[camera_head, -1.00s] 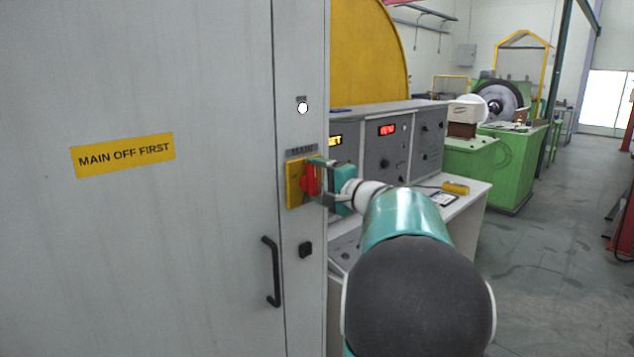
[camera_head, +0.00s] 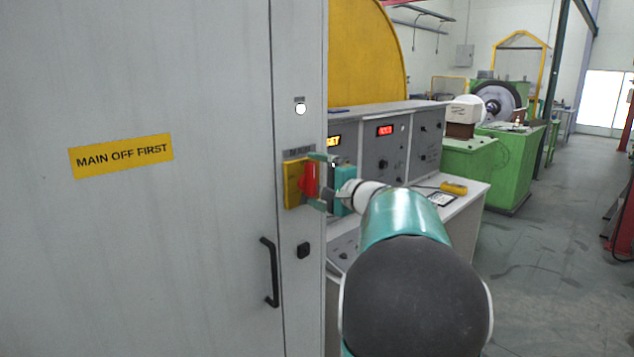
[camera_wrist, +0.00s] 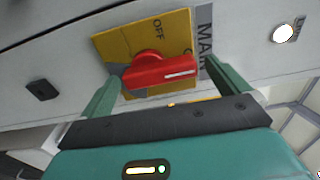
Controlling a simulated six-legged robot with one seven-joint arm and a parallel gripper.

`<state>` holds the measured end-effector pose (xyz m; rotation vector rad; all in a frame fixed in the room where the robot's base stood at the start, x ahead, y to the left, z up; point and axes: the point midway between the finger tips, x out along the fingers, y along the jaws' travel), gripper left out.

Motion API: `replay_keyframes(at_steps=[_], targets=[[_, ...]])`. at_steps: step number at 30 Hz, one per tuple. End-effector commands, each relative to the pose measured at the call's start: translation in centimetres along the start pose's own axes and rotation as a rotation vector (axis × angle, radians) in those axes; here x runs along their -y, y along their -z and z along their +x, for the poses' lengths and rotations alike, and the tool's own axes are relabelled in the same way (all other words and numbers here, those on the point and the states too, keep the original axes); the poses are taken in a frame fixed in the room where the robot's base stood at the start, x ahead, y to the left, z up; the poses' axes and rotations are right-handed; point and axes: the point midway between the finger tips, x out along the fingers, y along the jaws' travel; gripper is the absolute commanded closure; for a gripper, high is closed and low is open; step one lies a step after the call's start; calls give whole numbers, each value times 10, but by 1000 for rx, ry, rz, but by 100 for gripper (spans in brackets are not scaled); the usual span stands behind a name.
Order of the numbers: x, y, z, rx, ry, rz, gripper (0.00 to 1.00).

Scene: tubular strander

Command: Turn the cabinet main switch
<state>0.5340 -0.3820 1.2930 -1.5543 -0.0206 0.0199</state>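The main switch is a red rotary handle (camera_head: 309,179) on a yellow plate (camera_head: 292,184) on the grey cabinet's edge panel. In the wrist view the handle (camera_wrist: 162,71) lies crosswise between my fingers. Its white mark points right in that view, towards the lamp side, which is up on the cabinet. The plate (camera_wrist: 118,46) shows "OFF" and a partly hidden second label. My gripper (camera_head: 320,181) is open around the handle, one finger above and one below. In the wrist view, gaps show between the handle and both fingers of my gripper (camera_wrist: 164,73).
A white lamp (camera_head: 300,108) sits above the switch and a small black lock (camera_head: 303,250) below. A black door handle (camera_head: 270,272) sticks out at lower left. A control desk (camera_head: 390,145) stands close behind my arm. Open floor lies at right.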

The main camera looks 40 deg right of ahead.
Motion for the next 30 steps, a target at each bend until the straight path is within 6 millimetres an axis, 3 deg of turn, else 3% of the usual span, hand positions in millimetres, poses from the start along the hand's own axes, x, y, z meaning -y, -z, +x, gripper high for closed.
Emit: replay_keyframes(at_steps=[8, 24, 30], targets=[[0, 0, -10, 1, -1, -1, 0], [0, 0, -119, -1, 0, 0, 0], [0, 0, -136, 1, 0, 1, 0]])
